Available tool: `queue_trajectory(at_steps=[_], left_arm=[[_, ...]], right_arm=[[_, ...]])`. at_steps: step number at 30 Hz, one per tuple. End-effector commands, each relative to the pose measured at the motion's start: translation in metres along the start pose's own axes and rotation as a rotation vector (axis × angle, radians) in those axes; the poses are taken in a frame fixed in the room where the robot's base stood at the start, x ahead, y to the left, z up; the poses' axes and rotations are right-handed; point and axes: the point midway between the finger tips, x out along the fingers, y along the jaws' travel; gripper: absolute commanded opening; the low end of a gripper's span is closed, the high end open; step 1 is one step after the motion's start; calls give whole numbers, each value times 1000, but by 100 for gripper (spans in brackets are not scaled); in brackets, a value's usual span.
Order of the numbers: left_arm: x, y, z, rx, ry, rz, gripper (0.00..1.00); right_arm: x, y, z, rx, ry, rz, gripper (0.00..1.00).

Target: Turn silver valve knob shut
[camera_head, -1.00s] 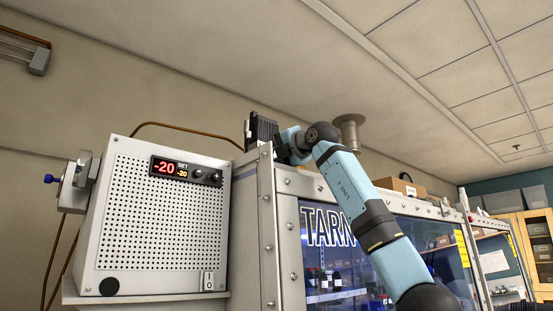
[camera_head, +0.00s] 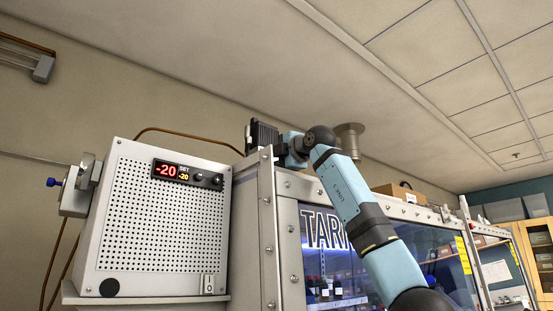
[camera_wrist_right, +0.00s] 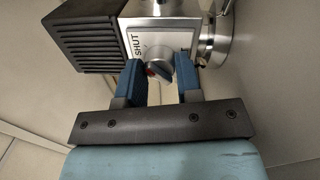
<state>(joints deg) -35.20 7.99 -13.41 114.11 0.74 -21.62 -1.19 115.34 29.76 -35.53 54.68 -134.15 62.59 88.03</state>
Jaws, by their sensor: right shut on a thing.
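The silver valve knob (camera_wrist_right: 165,69) shows in the right wrist view, with a red mark at its left end. It sits on a pale plate (camera_wrist_right: 150,43) that reads "SHUT" at the left; lettering at the right is partly covered. My right gripper (camera_wrist_right: 158,75) is shut on the knob, with one blue finger on each side. In the head view my right arm reaches up over the cabinet top to a black finned block (camera_head: 262,136). The knob and fingertips cannot be made out there. My left gripper is in neither view.
A perforated white unit (camera_head: 150,220) with a red "-20" display stands left of the glass-fronted cabinet (camera_head: 284,240). A cardboard box (camera_head: 400,192) sits on the cabinet top to the right. A silver flanged pipe (camera_wrist_right: 209,45) is right of the plate in the wrist view.

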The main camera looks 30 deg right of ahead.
Motion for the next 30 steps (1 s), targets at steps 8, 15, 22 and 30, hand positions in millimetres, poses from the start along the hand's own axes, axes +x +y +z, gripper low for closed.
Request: queue_trajectory(at_steps=[8,15,22,30], left_arm=[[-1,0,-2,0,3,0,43],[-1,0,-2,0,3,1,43],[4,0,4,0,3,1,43],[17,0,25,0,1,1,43]], right_arm=[[-1,1,0,1,0,3,48],[0,1,0,0,0,1,58],[-13,-2,1,0,-1,2,58],[-72,-3,0,-2,-1,6,58]])
